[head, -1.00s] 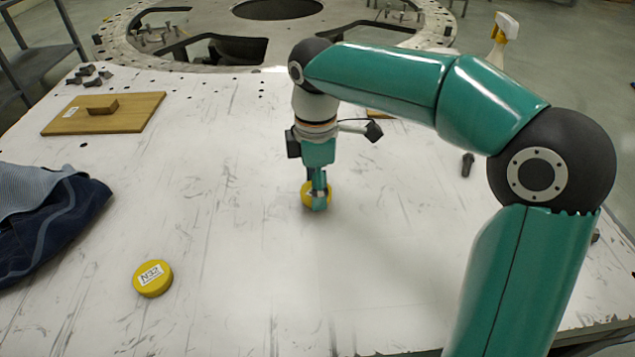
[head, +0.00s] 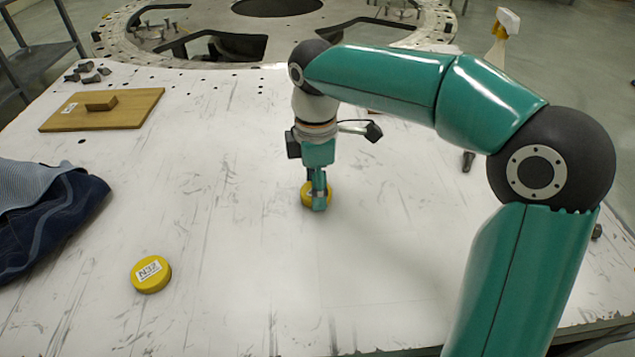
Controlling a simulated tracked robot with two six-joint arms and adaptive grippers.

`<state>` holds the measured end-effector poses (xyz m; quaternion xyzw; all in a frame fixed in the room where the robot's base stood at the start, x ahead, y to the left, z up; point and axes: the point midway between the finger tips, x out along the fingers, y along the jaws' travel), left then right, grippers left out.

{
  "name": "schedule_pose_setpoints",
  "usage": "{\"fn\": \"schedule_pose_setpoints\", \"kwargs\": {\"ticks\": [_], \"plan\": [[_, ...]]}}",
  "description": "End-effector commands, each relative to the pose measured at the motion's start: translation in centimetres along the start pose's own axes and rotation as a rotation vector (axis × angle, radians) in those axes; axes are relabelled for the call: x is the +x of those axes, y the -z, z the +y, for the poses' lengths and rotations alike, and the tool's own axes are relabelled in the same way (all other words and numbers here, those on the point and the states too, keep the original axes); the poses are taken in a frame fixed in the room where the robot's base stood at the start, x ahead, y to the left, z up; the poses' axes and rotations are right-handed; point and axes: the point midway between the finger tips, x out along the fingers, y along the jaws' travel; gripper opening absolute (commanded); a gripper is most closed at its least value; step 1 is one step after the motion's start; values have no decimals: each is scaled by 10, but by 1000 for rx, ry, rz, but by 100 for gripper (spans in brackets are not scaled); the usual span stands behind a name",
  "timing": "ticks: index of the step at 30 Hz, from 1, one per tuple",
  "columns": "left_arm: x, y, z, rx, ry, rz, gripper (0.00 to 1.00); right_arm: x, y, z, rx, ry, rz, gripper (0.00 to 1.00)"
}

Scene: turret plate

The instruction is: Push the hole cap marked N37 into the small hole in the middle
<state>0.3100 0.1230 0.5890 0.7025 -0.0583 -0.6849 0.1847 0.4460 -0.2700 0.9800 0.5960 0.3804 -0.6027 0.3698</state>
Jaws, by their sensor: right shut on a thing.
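My right gripper (head: 318,200) points down in the middle of the white plate (head: 230,220). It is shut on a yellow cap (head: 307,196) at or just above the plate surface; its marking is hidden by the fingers. Another yellow cap, marked N32 (head: 151,274), lies flat on the plate at the lower left. The small hole in the middle does not show; it may be hidden by my gripper and the cap. My left gripper is not in view.
A wooden board with a block handle (head: 135,110) lies at the upper left, with several dark bolts (head: 88,74) behind it. A blue cloth (head: 50,215) covers the left edge. A dark bolt (head: 468,162) stands right of my gripper. The plate's front middle is clear.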

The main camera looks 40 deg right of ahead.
Motion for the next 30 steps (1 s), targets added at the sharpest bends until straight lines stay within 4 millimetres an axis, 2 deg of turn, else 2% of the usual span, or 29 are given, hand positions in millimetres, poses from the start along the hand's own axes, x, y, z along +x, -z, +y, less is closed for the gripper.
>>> {"fn": "schedule_pose_setpoints", "kwargs": {"ticks": [1, 6, 16, 20, 26, 30], "plan": [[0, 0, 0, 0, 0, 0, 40, 1, 0, 0, 0, 0, 0, 59], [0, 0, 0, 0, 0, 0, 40, 0, 0, 0, 0, 0, 0, 87], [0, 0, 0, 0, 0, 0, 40, 0, 0, 0, -1, 0, 0, 87], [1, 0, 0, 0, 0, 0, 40, -7, 1, 1, -1, -3, 1, 87], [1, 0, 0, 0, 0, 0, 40, -37, 1, 1, 0, -4, 3, 87], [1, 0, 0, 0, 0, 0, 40, -67, 1, 1, 0, -4, 3, 87]]}}
